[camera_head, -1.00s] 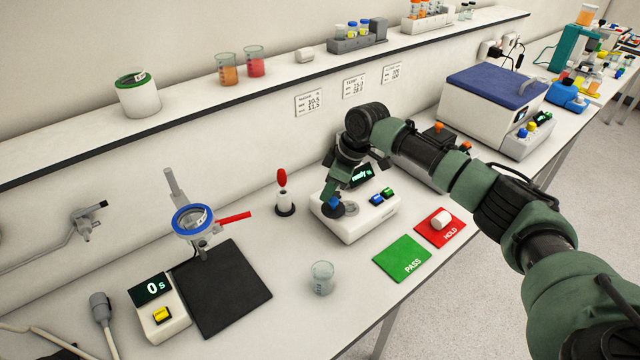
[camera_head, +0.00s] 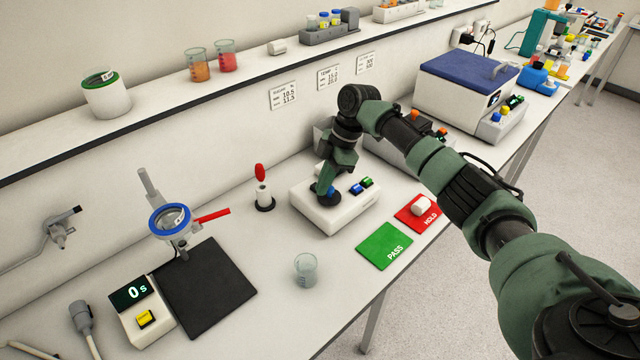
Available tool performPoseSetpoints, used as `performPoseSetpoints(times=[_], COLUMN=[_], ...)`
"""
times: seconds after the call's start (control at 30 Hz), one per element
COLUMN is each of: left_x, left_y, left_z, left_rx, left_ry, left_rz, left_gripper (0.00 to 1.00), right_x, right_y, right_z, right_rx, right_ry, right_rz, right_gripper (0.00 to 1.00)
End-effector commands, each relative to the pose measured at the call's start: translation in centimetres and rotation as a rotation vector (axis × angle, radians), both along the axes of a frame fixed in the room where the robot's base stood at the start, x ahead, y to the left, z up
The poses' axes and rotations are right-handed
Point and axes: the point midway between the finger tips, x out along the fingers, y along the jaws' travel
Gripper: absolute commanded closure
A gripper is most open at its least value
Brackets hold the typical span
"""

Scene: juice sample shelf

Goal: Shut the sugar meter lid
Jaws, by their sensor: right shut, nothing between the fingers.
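The sugar meter (camera_head: 343,213) is a white box on the bench with a blue and a green button on top. My right gripper (camera_head: 325,192) is shut and points down at the left part of the meter's top. A dark round part and a bit of blue show around the fingertips. The gripper hides most of the lid and the display, so I cannot tell whether the lid lies fully flat. The fingers look to be at or just above the top surface. My left gripper is not in view.
A glass beaker (camera_head: 306,269) stands in front of the meter. A green PASS mat (camera_head: 385,246) and a red HOLD mat (camera_head: 414,224) with a white piece lie to the right. A red-topped stand (camera_head: 262,190) is at the left. The bench front is mostly clear.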

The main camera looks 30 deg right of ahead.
Motion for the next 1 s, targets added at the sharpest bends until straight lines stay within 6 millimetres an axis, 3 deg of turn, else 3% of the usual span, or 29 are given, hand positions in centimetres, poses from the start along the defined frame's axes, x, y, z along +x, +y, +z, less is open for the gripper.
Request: performPoseSetpoints(times=[0.73, 0.87, 1.0], left_x=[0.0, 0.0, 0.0], left_y=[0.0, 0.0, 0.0], left_z=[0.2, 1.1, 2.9], left_rx=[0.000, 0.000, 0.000], left_ry=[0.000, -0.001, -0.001], left_rz=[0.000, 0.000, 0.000], left_gripper=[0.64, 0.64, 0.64], right_x=[0.0, 0.0, 0.0], right_y=[-0.1, 1.1, 3.5], right_z=[0.1, 0.5, 1.2], right_rx=[0.001, 0.002, 0.003], right_ry=[0.000, -0.001, 0.001], right_rz=[0.000, 0.001, -0.002], right_gripper=[1.00, 1.00, 1.00])
